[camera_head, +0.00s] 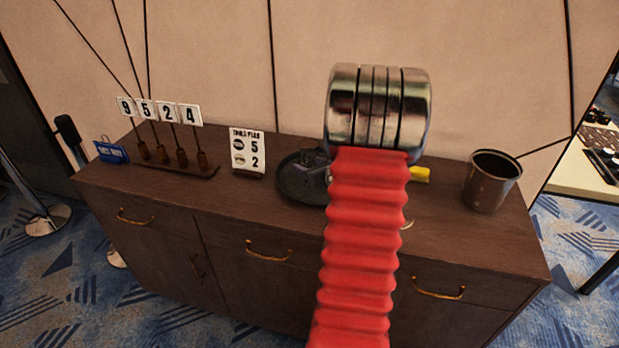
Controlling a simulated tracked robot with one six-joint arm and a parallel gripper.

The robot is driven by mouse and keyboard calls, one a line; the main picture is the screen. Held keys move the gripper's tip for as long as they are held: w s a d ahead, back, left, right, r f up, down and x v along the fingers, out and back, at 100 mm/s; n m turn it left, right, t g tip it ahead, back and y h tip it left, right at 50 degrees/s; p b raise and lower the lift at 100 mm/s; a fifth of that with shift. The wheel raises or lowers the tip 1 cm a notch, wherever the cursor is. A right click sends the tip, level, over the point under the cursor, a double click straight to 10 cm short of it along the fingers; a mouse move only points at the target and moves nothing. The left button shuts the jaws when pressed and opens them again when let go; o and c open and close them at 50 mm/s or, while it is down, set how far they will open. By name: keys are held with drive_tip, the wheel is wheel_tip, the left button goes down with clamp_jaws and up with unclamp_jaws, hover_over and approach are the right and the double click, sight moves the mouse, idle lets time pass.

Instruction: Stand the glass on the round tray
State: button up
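The dark round tray (294,192) lies on the brown cabinet, left of my red, ribbed arm. The arm covers the tray's right side. A dark shape with a small pale part shows over the tray beside the arm; I cannot tell whether it is part of my gripper or a thing on the tray. My gripper's fingertips cannot be made out behind the arm and its metal rings. I cannot make out the glass anywhere; it may be hidden behind the arm.
A dark metal bucket (491,181) stands at the cabinet's right end. A yellow thing (420,174) shows right of my arm. A small sign (247,152), a rack of number cards (178,162) and a blue item (111,151) stand to the left. The front right top is mostly clear.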

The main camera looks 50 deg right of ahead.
drive_tip(key=shift+f, duration=0.25)
drive_tip(key=shift+f, duration=0.1)
drive_tip(key=shift+f, duration=1.75)
drive_tip(key=shift+f, duration=0.1)
drive_tip(key=o, duration=1.3)
drive_tip(key=shift+s, duration=0.1)
drive_tip(key=v, duration=1.2)
